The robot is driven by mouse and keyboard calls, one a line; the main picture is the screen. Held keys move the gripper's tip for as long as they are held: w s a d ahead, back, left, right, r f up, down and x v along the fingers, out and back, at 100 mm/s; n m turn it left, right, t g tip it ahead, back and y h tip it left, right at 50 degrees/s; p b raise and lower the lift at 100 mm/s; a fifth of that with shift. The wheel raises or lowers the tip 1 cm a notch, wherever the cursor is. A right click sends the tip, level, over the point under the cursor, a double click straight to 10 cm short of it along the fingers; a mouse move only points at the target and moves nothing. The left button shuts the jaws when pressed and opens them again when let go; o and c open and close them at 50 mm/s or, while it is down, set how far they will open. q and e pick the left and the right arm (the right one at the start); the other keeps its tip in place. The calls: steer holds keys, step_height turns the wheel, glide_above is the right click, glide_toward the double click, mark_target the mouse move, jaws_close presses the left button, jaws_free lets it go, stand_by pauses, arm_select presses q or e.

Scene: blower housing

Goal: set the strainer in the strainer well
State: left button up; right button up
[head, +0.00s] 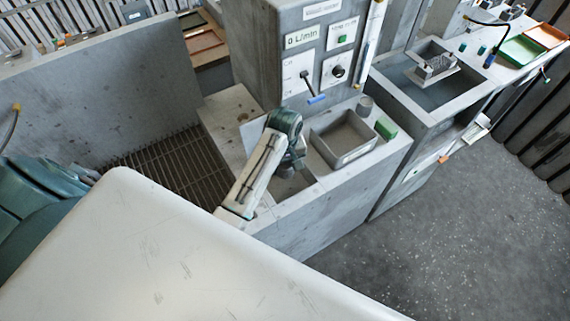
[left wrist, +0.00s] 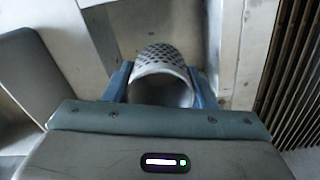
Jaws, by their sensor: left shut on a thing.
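My left gripper (left wrist: 160,72) is shut on the strainer (left wrist: 160,54), a grey metal cup with a perforated wall. The blue fingers press on its two sides, and its open rim faces the wrist camera. In the head view my left gripper (head: 290,166) points down over a rectangular opening in the concrete bench, which looks like the strainer well (head: 292,187). The arm and gripper cover part of that opening. The strainer's lower end and its gap to the well cannot be made out. My right gripper is not in view.
A grey open basin (head: 345,140), a green block (head: 386,128) and a small grey cup (head: 365,104) are right of the well. A control column (head: 300,50) with a lever stands behind. A floor grate (head: 170,160) lies to the left. A pale panel fills the foreground.

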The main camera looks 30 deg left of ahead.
arm_select(q)
steer(key=shift+f, duration=1.9)
steer(key=shift+f+b, duration=0.15)
steer(key=shift+b, duration=0.15)
steer(key=shift+f+b, duration=0.55)
steer(key=shift+f, duration=0.8)
steer(key=shift+f, duration=0.2)
steer(key=shift+f+b, duration=0.35)
steer(key=shift+f, duration=0.65)
steer(key=shift+f+p, duration=0.1)
steer(key=shift+p, duration=0.35)
